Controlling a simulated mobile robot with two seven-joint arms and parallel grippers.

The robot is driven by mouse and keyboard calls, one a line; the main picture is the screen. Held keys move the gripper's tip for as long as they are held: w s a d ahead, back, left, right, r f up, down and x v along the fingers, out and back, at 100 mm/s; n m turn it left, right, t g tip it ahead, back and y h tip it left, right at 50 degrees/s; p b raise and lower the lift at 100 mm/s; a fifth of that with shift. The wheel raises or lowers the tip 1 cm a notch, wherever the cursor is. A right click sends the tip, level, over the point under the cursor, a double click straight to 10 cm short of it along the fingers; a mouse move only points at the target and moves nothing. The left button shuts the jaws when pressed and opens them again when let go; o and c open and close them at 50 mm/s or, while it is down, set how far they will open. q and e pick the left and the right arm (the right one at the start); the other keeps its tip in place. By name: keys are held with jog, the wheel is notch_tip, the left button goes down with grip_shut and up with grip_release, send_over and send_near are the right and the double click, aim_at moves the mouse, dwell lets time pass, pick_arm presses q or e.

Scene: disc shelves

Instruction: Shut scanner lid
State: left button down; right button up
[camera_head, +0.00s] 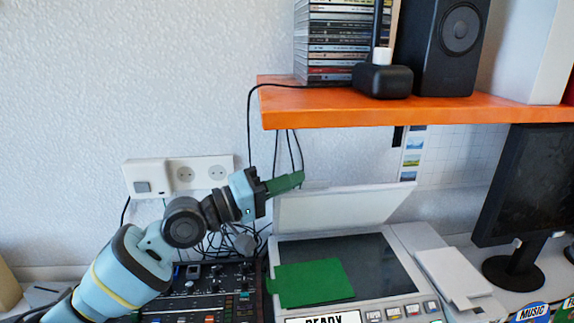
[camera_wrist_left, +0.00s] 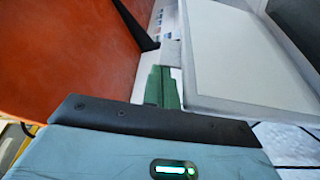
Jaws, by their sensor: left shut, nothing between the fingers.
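The scanner (camera_head: 405,246) stands on the desk below the shelf, with a dark glass bed. Its pale lid (camera_head: 335,210) is raised and tilted back at the rear. In the left wrist view the lid (camera_wrist_left: 255,60) fills the upper right. A green flat item (camera_head: 312,283) lies on the front left of the glass. My left gripper (camera_head: 286,183), with green fingers, is shut and empty near the lid's upper left corner, under the shelf. The wrist view shows its fingers (camera_wrist_left: 162,88) beside the lid's edge; I cannot tell whether they touch it. My right gripper is not in view.
An orange shelf (camera_head: 420,109) with disc cases (camera_head: 335,40) and a speaker (camera_head: 450,45) overhangs the scanner. A mixer (camera_head: 212,290) sits left of it, and a white box (camera_head: 455,275) and monitor (camera_head: 525,190) right. Cables hang behind my gripper.

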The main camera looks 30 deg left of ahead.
pick_arm(q)
jog(key=s+d+f+m+b, duration=0.1)
jog(key=s+d+f+b, duration=0.1)
jog(key=f, duration=0.3)
jog(key=s+d+f+m+h+b, duration=0.1)
jog(key=s+d+f+m+b, duration=0.1)
jog(key=s+d+f+b, duration=0.1)
jog(key=s+d+f+m+h+b, duration=0.1)
jog(key=s+f, duration=0.3)
jog(key=f, duration=0.4)
jog(key=shift+s+d+m+b, duration=0.35)
jog(key=shift+d+m+b, duration=0.35)
jog(key=shift+b, duration=0.2)
jog(key=shift+s+d+f+b, duration=0.15)
jog(key=shift+f+b, duration=0.15)
jog(key=shift+f, duration=0.5)
jog(key=shift+s+a+f, duration=0.25)
jog(key=shift+s+a, duration=0.1)
jog(key=shift+a, duration=0.05)
jog(key=v, duration=0.6)
jog(key=shift+s+a+b, duration=0.3)
